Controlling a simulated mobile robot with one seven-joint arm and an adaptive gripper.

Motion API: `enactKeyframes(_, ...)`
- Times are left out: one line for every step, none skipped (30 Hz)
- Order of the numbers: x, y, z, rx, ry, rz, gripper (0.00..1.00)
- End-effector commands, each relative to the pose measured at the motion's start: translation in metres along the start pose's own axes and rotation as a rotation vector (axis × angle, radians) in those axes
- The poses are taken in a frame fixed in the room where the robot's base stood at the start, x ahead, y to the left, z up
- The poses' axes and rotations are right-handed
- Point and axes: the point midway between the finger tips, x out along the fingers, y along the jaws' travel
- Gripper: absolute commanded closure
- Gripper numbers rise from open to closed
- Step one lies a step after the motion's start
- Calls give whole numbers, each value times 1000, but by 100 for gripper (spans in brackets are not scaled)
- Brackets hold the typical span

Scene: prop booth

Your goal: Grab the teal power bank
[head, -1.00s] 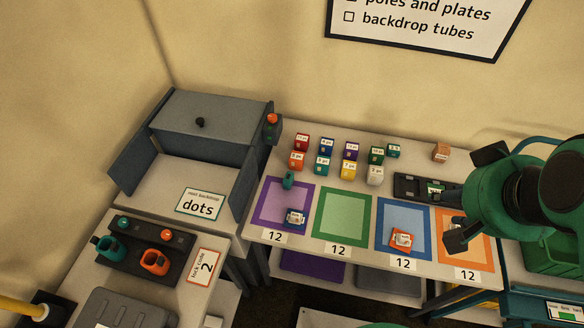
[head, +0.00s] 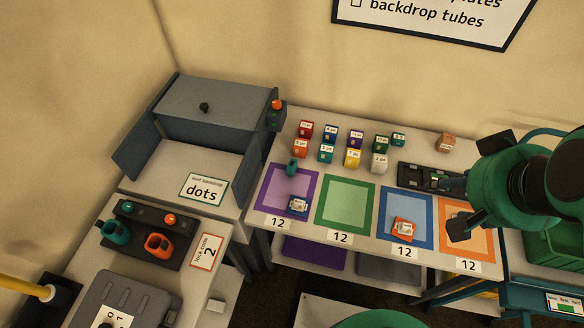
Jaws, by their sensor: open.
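A small teal object (head: 292,166) stands at the upper edge of the purple square, and it may be the power bank; it is too small to be sure. A teal looped item (head: 116,231) sits in a dark holder at the lower left, beside an orange one (head: 158,245). A teal block (head: 326,153) with a white label stands among the coloured blocks. My gripper (head: 465,188) is at the right, above the orange square and well apart from all of these. Its jaws are open, with nothing seen between them.
Labelled blocks (head: 353,158) stand in rows behind the coloured squares. A blue item (head: 298,205) lies on the purple square, an orange one (head: 403,229) on the blue square. The green square (head: 345,205) is clear. A dark tray (head: 412,174) lies beside my gripper; a grey cabinet (head: 215,105) stands left.

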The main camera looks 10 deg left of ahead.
Motion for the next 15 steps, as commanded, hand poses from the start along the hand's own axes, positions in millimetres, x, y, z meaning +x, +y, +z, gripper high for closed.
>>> enactKeyframes(0,0,-1,0,-1,0,42)
enactKeyframes(0,-1,-1,1,-1,-1,42)
enactKeyframes(1,-1,-3,1,-3,-1,42)
enactKeyframes(2,-2,-4,2,-4,-2,42)
enactKeyframes(2,-3,-6,3,-7,-3,42)
enactKeyframes(4,-4,-9,4,-11,-5,42)
enactKeyframes(6,-5,-12,6,-15,-6,42)
enactKeyframes(8,-7,-15,9,-20,-7,42)
enactKeyframes(10,-9,-20,12,-25,-9,42)
enactKeyframes(13,-11,-25,14,-30,-11,42)
enactKeyframes(16,-14,-30,18,-35,-13,42)
enactKeyframes(20,-18,-37,22,-43,-16,42)
enactKeyframes(24,-21,-42,26,-50,-17,42)
enactKeyframes(27,-24,-48,30,-56,-19,42)
enactKeyframes(33,-29,-55,36,-67,-21,42)
